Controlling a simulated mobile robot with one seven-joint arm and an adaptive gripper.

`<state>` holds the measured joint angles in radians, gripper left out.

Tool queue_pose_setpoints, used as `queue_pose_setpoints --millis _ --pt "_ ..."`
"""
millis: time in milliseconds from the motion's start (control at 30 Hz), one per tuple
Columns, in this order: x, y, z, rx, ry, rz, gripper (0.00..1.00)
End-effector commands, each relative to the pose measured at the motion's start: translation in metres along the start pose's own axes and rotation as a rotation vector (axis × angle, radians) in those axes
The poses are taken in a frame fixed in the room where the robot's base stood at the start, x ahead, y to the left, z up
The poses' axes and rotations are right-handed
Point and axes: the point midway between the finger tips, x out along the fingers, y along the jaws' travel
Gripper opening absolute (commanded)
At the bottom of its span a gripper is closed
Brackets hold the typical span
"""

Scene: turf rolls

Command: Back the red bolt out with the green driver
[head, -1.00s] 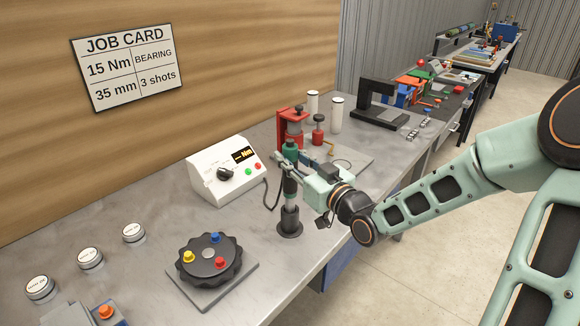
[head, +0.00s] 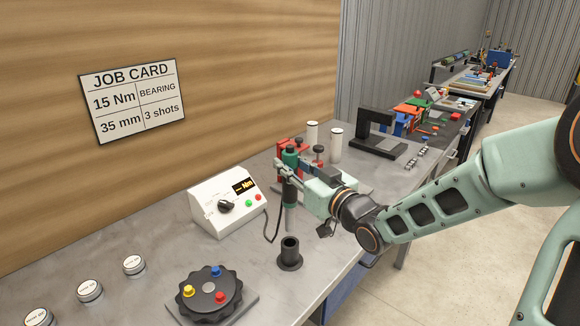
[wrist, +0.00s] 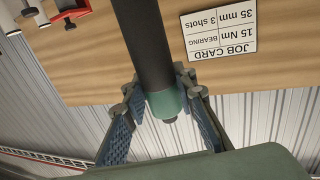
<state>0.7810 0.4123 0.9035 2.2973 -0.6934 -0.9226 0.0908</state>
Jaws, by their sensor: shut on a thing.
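The green driver (head: 290,178) is upright in my gripper (head: 284,169), which is shut on it. It hangs above and clear of a dark cylindrical holder (head: 289,255) on the bench. In the wrist view the driver's dark body and green end (wrist: 163,103) sit between the two fingers. The red bolt (head: 220,297) stands on a black scalloped disc (head: 208,286) at the front of the bench, beside a yellow bolt (head: 188,290) and a blue bolt (head: 216,271). The disc rests on a grey plate. My gripper is behind and right of the disc.
A white controller box (head: 222,208) with a dial stands left of the driver, with a dark cable running down beside it. A red press (head: 291,150) stands behind my gripper. White-topped canisters (head: 133,265) line the left. Bare bench lies between disc and holder.

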Motion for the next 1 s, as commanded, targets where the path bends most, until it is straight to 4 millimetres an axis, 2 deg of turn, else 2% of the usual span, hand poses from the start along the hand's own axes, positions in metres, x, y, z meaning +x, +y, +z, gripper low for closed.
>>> queue_pose_setpoints --millis 33,1000 --pt "0.000 0.000 -0.008 -0.001 0.003 -0.001 0.00" --pt "0.000 0.000 -0.064 -0.001 0.003 0.000 0.00"
